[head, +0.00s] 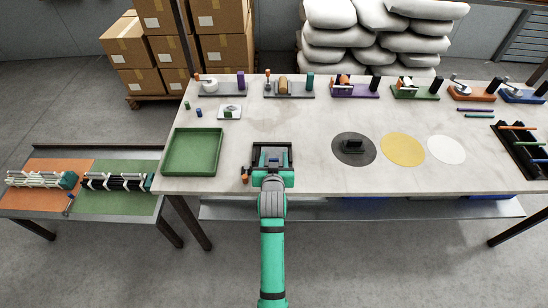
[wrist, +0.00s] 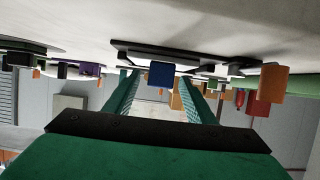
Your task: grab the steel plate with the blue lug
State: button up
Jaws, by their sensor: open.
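In the wrist view a blue lug (wrist: 161,73) shows between the fingertips of my gripper (wrist: 160,82), at the edge of a dark flat frame (wrist: 128,46). The fingers stand open, one on either side of the lug in this view. I cannot tell whether they touch it. The steel plate itself is not clearly visible. In the head view my gripper (head: 272,163) is over the black frame (head: 289,147) near the table's front edge and hides most of what lies there. An orange lug (wrist: 272,82) stands to the right in the wrist view.
A green tray (head: 193,152) lies left of my gripper. A pale plate with a green lug (head: 229,112) lies behind it. Black, yellow (head: 402,149) and white discs lie to the right. Several fixtures line the back edge. Bare tabletop separates the frame from the black disc.

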grip_shut()
jog(key=shift+r, duration=0.15)
